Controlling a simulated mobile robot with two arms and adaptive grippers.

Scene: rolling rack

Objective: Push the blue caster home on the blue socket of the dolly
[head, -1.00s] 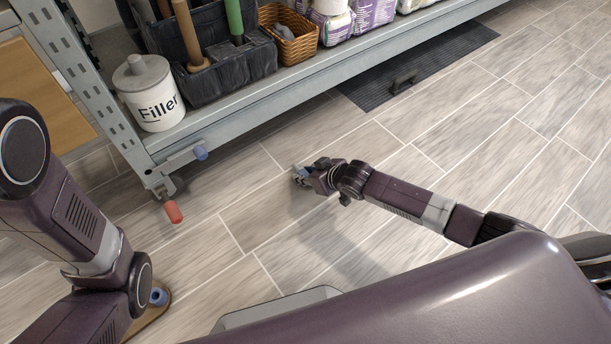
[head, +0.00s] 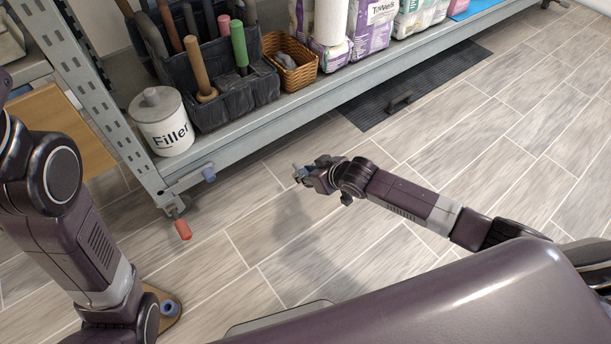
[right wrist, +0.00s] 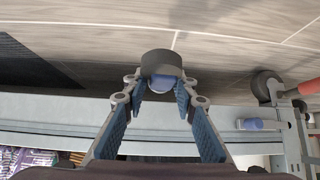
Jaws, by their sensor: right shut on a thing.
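My right gripper (head: 300,174) is low over the floor in front of the rack, which stands as the dolly (head: 225,140). In the right wrist view its blue-padded fingers (right wrist: 160,100) are shut on the blue caster (right wrist: 163,66), whose dark wheel points away from me. A blue piece (head: 208,174) at the end of a grey bracket under the rack's near corner looks like the blue socket; it also shows in the right wrist view (right wrist: 254,124). The caster is clear of it, to its right in the head view. My left gripper is out of view.
A red lever (head: 183,229) sticks out from a mounted wheel at the rack's near corner. A filler pot (head: 162,124), tool caddy (head: 225,105) and basket (head: 290,70) stand on the shelf. A blue ring (head: 168,308) sits on a tan board at lower left. Floor around my gripper is clear.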

